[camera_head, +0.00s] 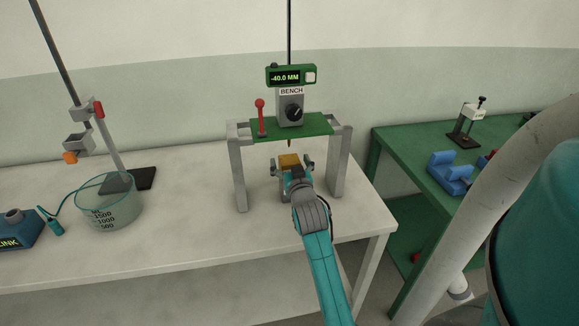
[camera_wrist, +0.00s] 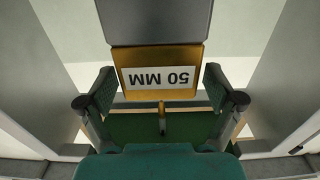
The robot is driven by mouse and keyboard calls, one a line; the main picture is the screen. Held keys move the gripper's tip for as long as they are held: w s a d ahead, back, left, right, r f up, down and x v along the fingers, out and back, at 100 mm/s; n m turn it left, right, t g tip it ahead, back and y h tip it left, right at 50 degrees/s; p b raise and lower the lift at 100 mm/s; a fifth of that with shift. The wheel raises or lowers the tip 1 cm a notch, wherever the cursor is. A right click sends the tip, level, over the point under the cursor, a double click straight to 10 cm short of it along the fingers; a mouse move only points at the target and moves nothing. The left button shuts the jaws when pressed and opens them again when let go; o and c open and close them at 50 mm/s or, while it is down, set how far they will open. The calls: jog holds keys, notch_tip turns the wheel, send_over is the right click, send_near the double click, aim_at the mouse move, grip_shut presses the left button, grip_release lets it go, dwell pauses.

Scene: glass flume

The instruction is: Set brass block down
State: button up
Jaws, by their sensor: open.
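The brass block (camera_head: 289,160) sits on a grey pedestal (camera_head: 284,194) under the bench gauge. In the wrist view the brass block (camera_wrist: 160,55) carries a white "50 MM" label that reads upside down, and the pedestal (camera_wrist: 160,22) meets its edge at the top. My gripper (camera_head: 293,166) is open at the block. In the wrist view its fingers (camera_wrist: 158,82) stand to either side of the block with gaps between. The gauge's probe tip (camera_head: 289,143) is above the block, apparently clear of it.
The gauge frame has a green crosspiece (camera_head: 310,125), two grey legs and a red-knobbed lever (camera_head: 261,117); its display (camera_head: 289,76) reads -40.0 MM. The legs flank my gripper. A glass beaker (camera_head: 108,203) and a clamp stand (camera_head: 102,140) are left. A green table (camera_head: 405,150) is right.

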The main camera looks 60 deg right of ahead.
jog(key=shift+w+d, duration=0.3)
jog(key=shift+d, duration=0.05)
jog(key=c, duration=1.5)
jog(key=shift+r, duration=0.1)
grip_shut()
